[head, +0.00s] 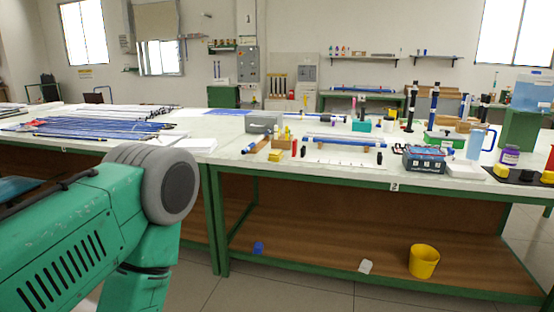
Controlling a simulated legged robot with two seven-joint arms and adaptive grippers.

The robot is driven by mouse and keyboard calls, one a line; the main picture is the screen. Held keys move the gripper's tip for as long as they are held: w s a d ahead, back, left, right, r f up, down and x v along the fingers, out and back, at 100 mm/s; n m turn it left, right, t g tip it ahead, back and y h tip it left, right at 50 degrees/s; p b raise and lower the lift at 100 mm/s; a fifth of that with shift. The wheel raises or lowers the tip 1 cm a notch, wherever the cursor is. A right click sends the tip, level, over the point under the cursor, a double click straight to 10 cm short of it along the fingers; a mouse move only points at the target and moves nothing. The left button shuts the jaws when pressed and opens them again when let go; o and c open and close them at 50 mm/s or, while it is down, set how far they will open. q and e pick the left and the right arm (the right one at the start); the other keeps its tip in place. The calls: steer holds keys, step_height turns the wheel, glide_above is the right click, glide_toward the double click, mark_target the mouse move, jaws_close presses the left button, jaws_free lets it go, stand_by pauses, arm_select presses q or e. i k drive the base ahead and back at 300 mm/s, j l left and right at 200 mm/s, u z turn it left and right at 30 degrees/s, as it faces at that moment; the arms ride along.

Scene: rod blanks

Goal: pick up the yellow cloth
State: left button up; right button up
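No gripper shows in the head view; only a green arm link of mine with a grey joint is at the lower left. I cannot tell for sure which thing is the yellow cloth. A small yellow item (273,156) lies near the front edge of the white-topped workbench (345,175), left of its middle. Another yellow item (501,171) is on a black mat at the bench's right end, and a third yellow item (547,177) is at the far right. All are too small to tell cloth from block.
A dark toolbox (424,160), a blue jug (476,143) and a purple-labelled jar (510,156) crowd the right. Blue rods (100,127) lie left.

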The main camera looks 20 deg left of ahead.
mark_target(276, 155)
steer(key=i+j+u, duration=0.5)
steer(key=i, duration=0.3)
steer(key=i+j, duration=0.4)
steer(key=i, duration=0.2)
steer(key=i+j, duration=0.45)
steer(key=i, duration=0.15)
